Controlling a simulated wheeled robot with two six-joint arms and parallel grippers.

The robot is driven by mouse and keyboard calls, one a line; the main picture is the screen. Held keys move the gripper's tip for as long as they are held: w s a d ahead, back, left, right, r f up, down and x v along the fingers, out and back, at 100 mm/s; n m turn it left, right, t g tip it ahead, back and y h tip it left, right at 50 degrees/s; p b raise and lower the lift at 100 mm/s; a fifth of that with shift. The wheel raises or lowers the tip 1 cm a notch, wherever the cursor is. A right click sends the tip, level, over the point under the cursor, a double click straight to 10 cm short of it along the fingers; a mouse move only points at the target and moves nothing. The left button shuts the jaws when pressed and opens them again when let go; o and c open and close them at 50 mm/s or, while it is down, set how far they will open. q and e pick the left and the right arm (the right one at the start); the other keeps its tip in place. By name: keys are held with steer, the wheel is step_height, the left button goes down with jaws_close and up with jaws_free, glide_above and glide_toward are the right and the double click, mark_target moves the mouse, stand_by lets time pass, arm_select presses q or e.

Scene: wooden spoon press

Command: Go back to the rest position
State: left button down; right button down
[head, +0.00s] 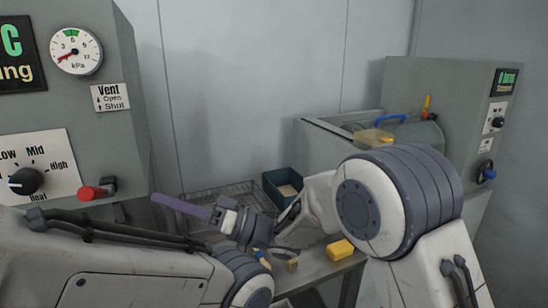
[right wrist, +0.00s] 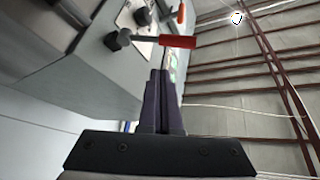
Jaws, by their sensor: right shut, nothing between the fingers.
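My right gripper (head: 160,198) points left in the head view, its purple-grey fingers together and empty. It hangs in the air in front of the left grey cabinet, just right of the red handle (head: 92,192). It looks apart from the handle, though the gap in depth is hard to judge. The right wrist view shows the closed fingers (right wrist: 162,78) with the red handle (right wrist: 178,41) beyond their tips. My left arm crosses the lower left of the head view; its gripper is not visible.
The left grey cabinet (head: 60,110) has a gauge (head: 75,51) and a black knob (head: 25,181). Another grey machine (head: 450,85) stands at the right.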

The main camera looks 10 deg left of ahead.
steer(key=w+d+f+m+t+h+p, duration=0.25)
steer(key=w+m+t+h, duration=0.35)
steer(key=t, duration=0.5)
steer(key=s+d+f+h, duration=0.2)
steer(key=d+f+h, duration=0.4)
steer(key=d+h, duration=0.35)
steer(key=s+d+f+g+h+p, duration=0.1)
steer(key=s+d+f+g+h, duration=0.2)
steer(key=s+d, duration=0.5)
steer(key=s+d+f+g+h, duration=0.3)
steer(key=s+d, duration=0.5)
steer(key=s, duration=0.6)
steer(key=shift+s+f+n+g+p, duration=0.25)
steer(key=shift+n+g+p, duration=0.15)
steer(key=shift+g, duration=0.5)
steer(key=shift+d, duration=0.1)
